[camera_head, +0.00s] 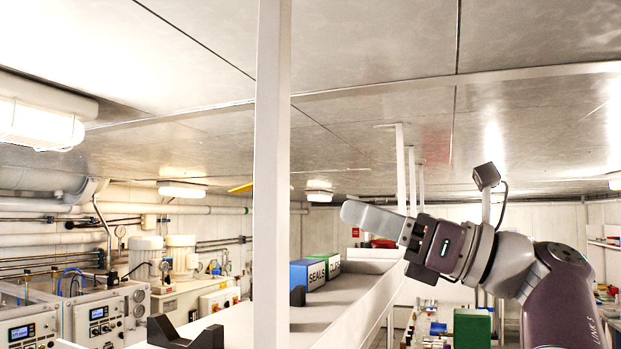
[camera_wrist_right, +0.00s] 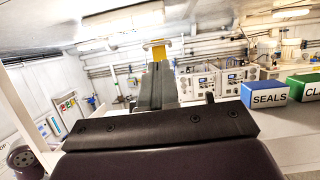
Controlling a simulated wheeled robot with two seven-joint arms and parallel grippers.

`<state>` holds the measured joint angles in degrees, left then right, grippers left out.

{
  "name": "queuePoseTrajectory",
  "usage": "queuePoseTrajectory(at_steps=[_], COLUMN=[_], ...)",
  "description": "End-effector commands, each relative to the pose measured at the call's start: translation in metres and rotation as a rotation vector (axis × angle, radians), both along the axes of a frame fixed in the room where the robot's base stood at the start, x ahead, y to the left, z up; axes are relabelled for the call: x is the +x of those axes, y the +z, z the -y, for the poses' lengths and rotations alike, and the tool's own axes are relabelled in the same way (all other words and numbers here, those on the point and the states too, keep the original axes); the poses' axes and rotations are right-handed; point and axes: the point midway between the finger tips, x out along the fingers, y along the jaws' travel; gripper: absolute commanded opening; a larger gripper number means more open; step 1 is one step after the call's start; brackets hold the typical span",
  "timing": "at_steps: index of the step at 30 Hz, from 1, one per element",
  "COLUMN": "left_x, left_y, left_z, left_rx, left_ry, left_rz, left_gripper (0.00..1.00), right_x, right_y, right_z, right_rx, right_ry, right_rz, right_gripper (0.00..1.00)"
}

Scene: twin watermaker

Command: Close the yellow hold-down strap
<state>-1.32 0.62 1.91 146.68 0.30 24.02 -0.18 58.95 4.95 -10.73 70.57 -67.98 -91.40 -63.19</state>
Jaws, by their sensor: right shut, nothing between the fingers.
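The yellow hold-down strap (camera_head: 240,187) shows as a short raised strip sticking out to the left of the white post; the post hides the rest. In the right wrist view a yellow piece (camera_wrist_right: 158,52), which looks like the strap, stands upright just past my fingertips. My right gripper (camera_head: 349,211) is raised above the shelf, right of the post, pointing left. Its fingers are together and empty, and they also show in the right wrist view (camera_wrist_right: 157,72). I cannot tell whether they touch the strap. My left gripper is not in view.
The white post (camera_head: 272,180) stands between my view and the strap. Below, a shelf (camera_head: 335,308) holds a blue SEALS box (camera_head: 307,274), a green box (camera_head: 328,263) and a black bracket (camera_head: 188,338). A green case (camera_head: 472,328) is at lower right. Air around my gripper is clear.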

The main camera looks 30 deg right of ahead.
Motion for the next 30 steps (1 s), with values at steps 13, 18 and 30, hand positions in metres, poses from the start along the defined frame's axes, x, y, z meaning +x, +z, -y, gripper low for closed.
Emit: queuePoseTrajectory(at_steps=[13,18,30], left_x=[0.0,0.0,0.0], left_y=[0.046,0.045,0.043], left_z=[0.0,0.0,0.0], left_rx=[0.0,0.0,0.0], left_ry=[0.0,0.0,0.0], left_rz=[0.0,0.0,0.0], left_gripper=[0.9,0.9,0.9], right_x=[0.047,0.05,0.046], right_y=[0.025,0.024,0.024], right_z=[-0.044,-0.046,-0.046], right_rx=[0.001,0.002,-0.014], right_ry=[0.001,-0.001,-0.002], right_rz=[0.002,0.001,-0.015], right_gripper=[0.0,0.0,0.0])
